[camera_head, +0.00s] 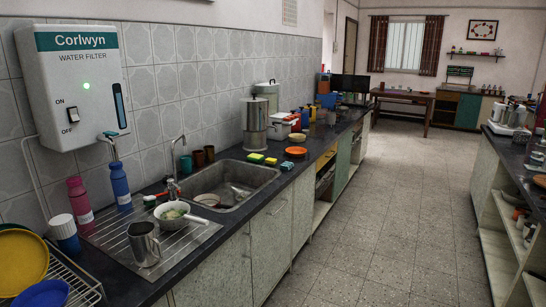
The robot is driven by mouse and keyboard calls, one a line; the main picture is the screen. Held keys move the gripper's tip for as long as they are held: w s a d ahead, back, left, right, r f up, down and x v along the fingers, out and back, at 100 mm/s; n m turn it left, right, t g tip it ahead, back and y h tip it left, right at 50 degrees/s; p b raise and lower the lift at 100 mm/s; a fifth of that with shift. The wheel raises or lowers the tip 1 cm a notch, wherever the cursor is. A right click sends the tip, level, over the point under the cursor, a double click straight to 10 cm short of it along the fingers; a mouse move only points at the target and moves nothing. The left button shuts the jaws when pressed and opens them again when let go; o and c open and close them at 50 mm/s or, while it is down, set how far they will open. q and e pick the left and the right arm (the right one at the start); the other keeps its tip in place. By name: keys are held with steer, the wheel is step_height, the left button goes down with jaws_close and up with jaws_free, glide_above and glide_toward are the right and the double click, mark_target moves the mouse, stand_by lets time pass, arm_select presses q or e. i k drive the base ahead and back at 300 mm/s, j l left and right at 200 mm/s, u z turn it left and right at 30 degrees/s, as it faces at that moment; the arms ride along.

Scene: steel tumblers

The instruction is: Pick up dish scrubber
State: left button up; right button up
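Small yellow-and-green sponge-like pads lie on the dark counter (225,250) just beyond the sink's far end. One pad (256,158) is at the back, another pad (271,161) is beside it, and a third pad (287,166) is nearer the front edge. They look like scrubbers, but I cannot tell which one is the dish scrubber. Neither of my grippers is in view.
The steel sink (262,186) holds dishes. A steel tumbler (143,246) and a white handled bowl (178,213) stand on its drainboard. Pink (79,204) and blue (120,186) bottles stand by the wall. The tiled floor (385,220) is clear.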

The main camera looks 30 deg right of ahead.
mark_target(268, 162)
steer(key=i+l, duration=1.3)
steer(key=l, duration=0.25)
steer(key=i+l, duration=0.7)
